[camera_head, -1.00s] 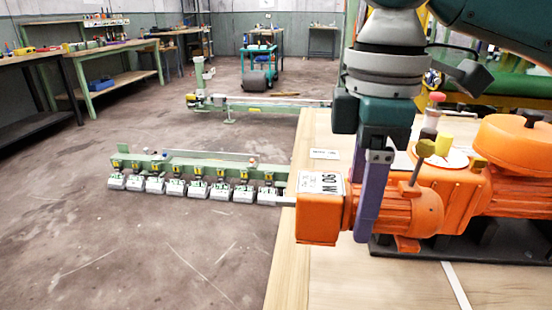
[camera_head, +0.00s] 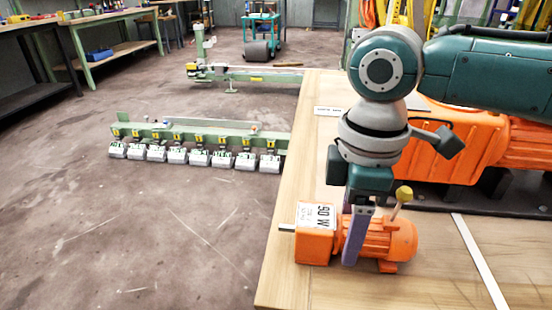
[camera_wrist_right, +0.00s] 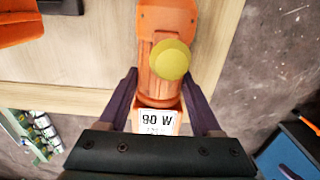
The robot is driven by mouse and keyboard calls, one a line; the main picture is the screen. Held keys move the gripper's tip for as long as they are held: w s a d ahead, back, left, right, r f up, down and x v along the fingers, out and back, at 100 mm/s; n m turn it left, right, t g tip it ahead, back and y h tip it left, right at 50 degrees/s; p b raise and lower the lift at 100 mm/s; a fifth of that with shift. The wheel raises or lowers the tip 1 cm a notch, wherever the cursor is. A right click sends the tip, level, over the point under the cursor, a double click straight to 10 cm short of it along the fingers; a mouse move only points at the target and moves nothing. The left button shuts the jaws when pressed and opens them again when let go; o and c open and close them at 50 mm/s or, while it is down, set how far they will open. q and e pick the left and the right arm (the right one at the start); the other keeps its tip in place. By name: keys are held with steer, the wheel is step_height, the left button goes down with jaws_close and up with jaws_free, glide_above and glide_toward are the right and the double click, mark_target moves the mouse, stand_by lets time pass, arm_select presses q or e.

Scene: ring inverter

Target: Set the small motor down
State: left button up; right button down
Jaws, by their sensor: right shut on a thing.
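The small orange motor (camera_head: 375,240) has a white "90 W" label, a short grey shaft at its left and a yellow knob on top. My right gripper (camera_head: 354,248) is shut on it, its purple fingers pointing down around the body. The motor is upright over the wooden table (camera_head: 285,270), near its left edge. I cannot tell whether its feet touch the wood. In the right wrist view the motor (camera_wrist_right: 165,88) sits between both fingers, the yellow knob partly covering it. My left gripper is not in view.
A large orange machine (camera_head: 455,150) on a dark base stands behind, partly hidden by my right arm. A pale strip (camera_head: 480,262) lies on the table to the right. A green rail (camera_head: 190,132) with several grey units stands left of the table. Bare wood lies in front.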

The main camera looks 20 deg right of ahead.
steer(key=shift+w, duration=0.15)
steer(key=shift+c, duration=0.4)
jaws_free()
steer(key=shift+f, duration=0.15)
